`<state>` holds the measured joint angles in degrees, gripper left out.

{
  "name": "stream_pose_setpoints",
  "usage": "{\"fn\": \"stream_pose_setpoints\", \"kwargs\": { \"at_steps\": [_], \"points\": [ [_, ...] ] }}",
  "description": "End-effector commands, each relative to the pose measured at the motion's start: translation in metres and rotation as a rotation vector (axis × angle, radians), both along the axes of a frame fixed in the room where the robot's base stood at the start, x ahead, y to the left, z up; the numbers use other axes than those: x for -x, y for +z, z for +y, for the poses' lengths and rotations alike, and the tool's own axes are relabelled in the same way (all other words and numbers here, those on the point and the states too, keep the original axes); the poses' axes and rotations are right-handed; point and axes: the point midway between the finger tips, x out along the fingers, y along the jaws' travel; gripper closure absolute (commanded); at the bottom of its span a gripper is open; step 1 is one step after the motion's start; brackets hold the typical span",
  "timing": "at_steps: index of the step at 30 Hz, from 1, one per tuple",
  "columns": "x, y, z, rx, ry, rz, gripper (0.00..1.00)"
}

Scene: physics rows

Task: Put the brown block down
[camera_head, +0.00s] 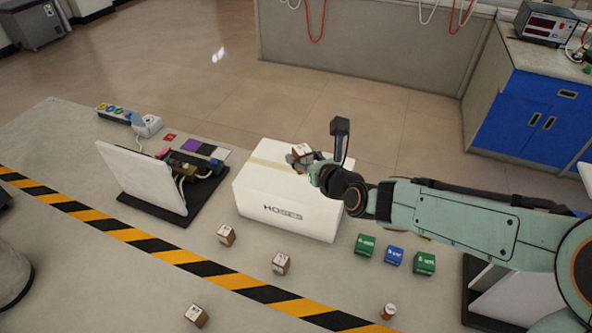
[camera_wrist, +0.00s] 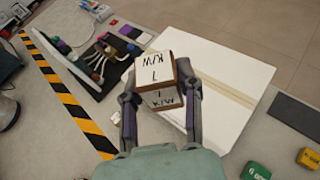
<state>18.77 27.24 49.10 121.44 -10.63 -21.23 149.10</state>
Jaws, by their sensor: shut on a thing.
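My gripper (camera_head: 305,165) is shut on a brown block (camera_head: 302,151) with a white labelled face. In the wrist view the brown block (camera_wrist: 158,78) sits between the two fingers of my gripper (camera_wrist: 155,100), its lettering upside down. In the head view the held block is over the top of a white box (camera_head: 285,205). Whether it touches the box top cannot be told. The white box also shows in the wrist view (camera_wrist: 228,62), beyond and right of the block.
Several similar brown blocks (camera_head: 226,235) lie on the table (camera_head: 85,245). Green blocks (camera_head: 365,245) and a blue block (camera_head: 394,256) stand right of the box. A white panel (camera_head: 142,178) with wired parts stands left. Striped tape (camera_head: 180,257) crosses the table.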

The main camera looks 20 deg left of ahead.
Motion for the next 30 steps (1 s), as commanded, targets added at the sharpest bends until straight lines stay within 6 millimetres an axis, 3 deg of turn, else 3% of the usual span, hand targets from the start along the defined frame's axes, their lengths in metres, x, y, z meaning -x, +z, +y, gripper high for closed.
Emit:
{"fn": "stream_pose_setpoints", "kwargs": {
  "at_steps": [5, 14, 18, 30],
  "points": [
    [-0.017, 0.003, -0.012, -0.003, -0.039, 0.006, 1.00],
    [-0.084, -0.033, 0.027, -0.004, -0.039, 0.008, 1.00],
    [-0.107, -0.063, 0.040, -0.001, -0.040, 0.009, 1.00],
    [-0.131, -0.102, 0.053, 0.001, -0.040, 0.006, 1.00]
  ]
}}
